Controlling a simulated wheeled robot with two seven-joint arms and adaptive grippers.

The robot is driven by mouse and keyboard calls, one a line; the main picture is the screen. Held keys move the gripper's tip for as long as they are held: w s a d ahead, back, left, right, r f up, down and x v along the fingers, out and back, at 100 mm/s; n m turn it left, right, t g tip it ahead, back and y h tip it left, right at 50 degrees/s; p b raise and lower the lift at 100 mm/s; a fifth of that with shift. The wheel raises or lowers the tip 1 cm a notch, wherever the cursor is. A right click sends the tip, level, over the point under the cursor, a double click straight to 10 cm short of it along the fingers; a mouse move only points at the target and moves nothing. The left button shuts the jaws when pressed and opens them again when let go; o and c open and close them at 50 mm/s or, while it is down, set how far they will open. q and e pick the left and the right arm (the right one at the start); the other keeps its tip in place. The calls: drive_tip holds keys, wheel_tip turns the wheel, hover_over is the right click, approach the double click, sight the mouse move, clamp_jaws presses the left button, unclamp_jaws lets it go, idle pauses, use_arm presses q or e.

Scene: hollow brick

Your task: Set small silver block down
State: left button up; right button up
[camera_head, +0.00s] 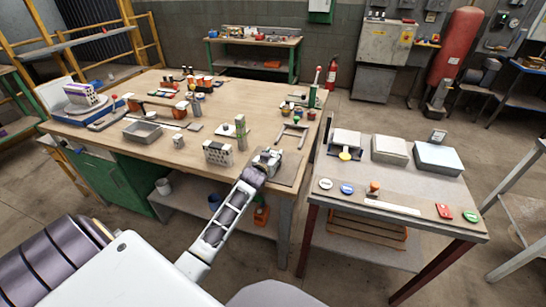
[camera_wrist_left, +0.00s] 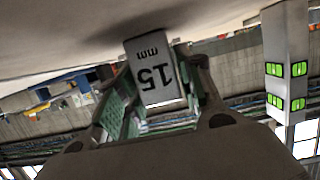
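My left gripper (camera_head: 266,162) is over the near right part of the wooden workbench (camera_head: 215,100), at a grey plate (camera_head: 288,172). In the left wrist view, which is upside down, the gripper (camera_wrist_left: 162,88) has its fingers on both sides of the small silver block (camera_wrist_left: 153,68), marked "15 mm". The block is close to the pale surface, with a dark shadow around its end; I cannot tell whether it touches. In the head view the gripper mostly hides the block. My right gripper is not in view.
A hollow brick (camera_head: 217,153) stands left of the gripper. A tall grey post with green marks (camera_head: 241,135) stands just behind; it also shows in the wrist view (camera_wrist_left: 286,60). A grey frame (camera_head: 293,134) lies behind right. A separate side table (camera_head: 410,178) stands right.

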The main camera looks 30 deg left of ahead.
use_arm(q)
drive_tip(key=shift+o, duration=1.1)
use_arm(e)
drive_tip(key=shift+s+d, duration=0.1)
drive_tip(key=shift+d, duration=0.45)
use_arm(q)
drive_tip(key=shift+r, duration=0.15)
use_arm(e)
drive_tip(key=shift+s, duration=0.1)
